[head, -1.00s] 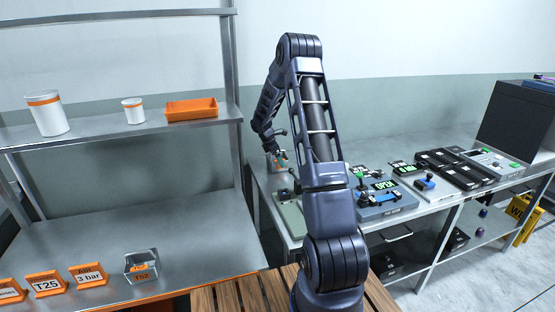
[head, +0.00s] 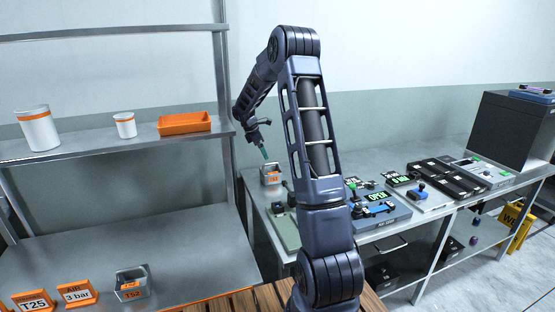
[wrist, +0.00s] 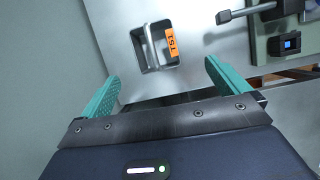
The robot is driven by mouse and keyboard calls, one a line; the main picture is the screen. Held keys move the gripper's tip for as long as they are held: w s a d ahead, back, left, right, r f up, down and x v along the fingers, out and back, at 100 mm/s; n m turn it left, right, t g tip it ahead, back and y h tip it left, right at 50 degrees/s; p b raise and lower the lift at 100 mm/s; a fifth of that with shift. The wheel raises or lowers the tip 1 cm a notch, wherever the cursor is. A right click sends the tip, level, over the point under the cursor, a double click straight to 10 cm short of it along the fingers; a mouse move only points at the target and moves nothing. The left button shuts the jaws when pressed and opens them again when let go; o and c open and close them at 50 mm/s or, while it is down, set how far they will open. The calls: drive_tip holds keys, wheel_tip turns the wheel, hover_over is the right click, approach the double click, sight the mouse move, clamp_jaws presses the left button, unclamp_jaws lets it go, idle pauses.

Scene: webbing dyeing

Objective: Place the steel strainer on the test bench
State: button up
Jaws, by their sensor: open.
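A small open steel strainer box with an orange tag (head: 271,175) stands on the near left end of the test bench (head: 257,196). In the wrist view the strainer (wrist: 143,60) shows from above, with a bar handle across it and an orange tag on its right side. My gripper (head: 265,153) is just above it in the head view. In the wrist view its two teal fingers are spread wide and empty, with the strainer beyond the fingertips and apart from them. A similar steel box tagged T52 (head: 133,284) stands on the left shelf unit's lower surface.
A green-grey board (head: 285,230) lies on the bench close to the strainer. Devices with an OPEN display (head: 378,197), black trays (head: 445,180) and a dark box (head: 512,130) fill the bench to the right. White canisters (head: 38,130) and an orange tray (head: 184,123) sit on the shelf.

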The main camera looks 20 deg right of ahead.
drive_tip(key=s+a+r+m+t+y, duration=0.1)
drive_tip(key=s+r+m, duration=0.3)
drive_tip(key=s+r, duration=0.65)
drive_tip(key=s+a+r+m+t+y, duration=0.15)
drive_tip(key=s+r+m, duration=0.45)
drive_tip(key=s, duration=0.7)
drive_tip(key=s+a+m+t+y, duration=0.2)
drive_tip(key=s+m, duration=0.5)
drive_tip(key=s, duration=1.7)
drive_tip(key=shift+a+r, duration=0.25)
drive_tip(key=shift+a, duration=0.15)
